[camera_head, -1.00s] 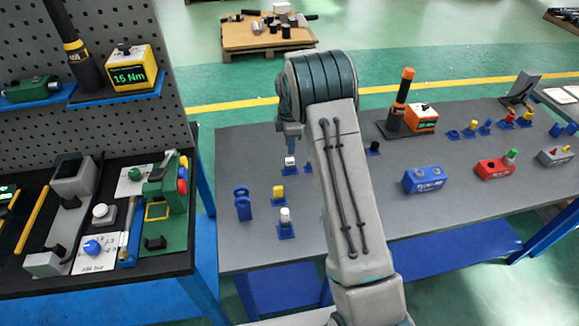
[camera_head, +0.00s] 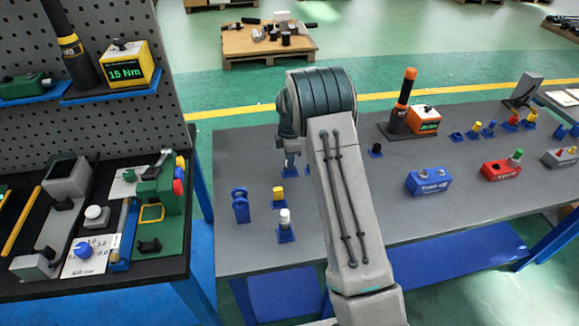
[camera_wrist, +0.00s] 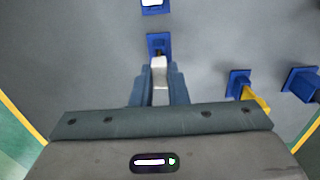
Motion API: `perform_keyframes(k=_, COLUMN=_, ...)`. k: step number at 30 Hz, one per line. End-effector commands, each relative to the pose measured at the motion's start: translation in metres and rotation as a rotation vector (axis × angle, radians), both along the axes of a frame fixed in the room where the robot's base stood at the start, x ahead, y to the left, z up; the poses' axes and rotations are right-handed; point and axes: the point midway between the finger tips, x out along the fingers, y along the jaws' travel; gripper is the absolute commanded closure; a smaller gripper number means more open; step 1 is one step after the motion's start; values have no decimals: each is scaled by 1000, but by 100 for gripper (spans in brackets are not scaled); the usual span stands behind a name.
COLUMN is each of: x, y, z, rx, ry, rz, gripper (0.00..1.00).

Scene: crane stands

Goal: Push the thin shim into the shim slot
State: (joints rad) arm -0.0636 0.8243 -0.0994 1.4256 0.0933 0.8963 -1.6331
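My gripper (camera_wrist: 160,84) is low over the near left part of the grey table, and it also shows in the head view (camera_head: 291,166). Its two fingers are shut on a narrow white-grey piece (camera_wrist: 160,76), likely the shim. The piece reaches down to a small blue stand (camera_wrist: 158,43); I cannot tell if it is clear of the stand. In the head view the fingers hide this piece. I cannot make out which fixture has the shim slot.
Close by stand a yellow piece on a blue stand (camera_wrist: 239,84), a dark blue holder (camera_wrist: 303,84) and a white-capped piece (camera_head: 285,219). Blue (camera_head: 428,181) and red (camera_head: 501,170) blocks sit right of my arm. A panel of fixtures (camera_head: 150,268) fills the left bench.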

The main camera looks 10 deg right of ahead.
Motion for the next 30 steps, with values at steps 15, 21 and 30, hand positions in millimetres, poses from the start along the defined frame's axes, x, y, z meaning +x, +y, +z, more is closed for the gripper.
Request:
perform_keyframes(k=15, x=0, y=0, z=19, rx=1, ry=-1, rz=-1, gripper=100)
perform_keyframes(k=21, x=0, y=0, z=30, rx=0, ry=-1, rz=0, gripper=100)
perform_keyframes(k=30, x=0, y=0, z=44, rx=0, ry=-1, rz=1, gripper=100)
